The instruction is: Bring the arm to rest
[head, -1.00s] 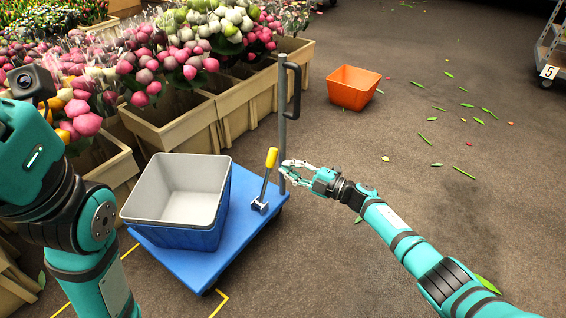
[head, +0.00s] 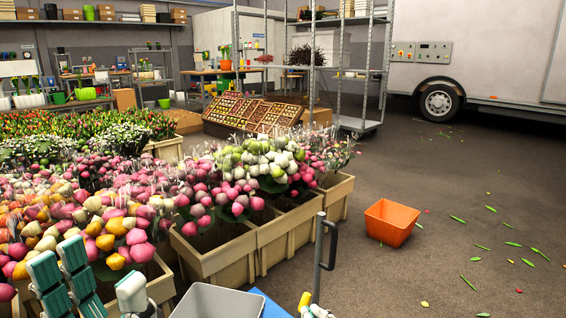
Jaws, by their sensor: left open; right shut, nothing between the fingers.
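My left gripper (head: 90,275) shows at the bottom left, its teal fingers spread and empty in front of the flower crates. The rest of that arm is below the frame. My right gripper (head: 318,312) barely shows at the bottom edge, close to the trolley's upright handle post (head: 319,258). It is shut with nothing seen in it, and its arm is out of view. A yellow-handled lever (head: 305,300) is just left of it.
A grey tub (head: 218,303) and blue trolley deck (head: 268,305) are cut off at the bottom. Wooden crates (head: 215,257) of flowers fill the left. An orange bin (head: 391,222) stands on the floor, with scattered leaves (head: 540,252). A truck (head: 480,60) and rack stand behind; the right-hand floor is open.

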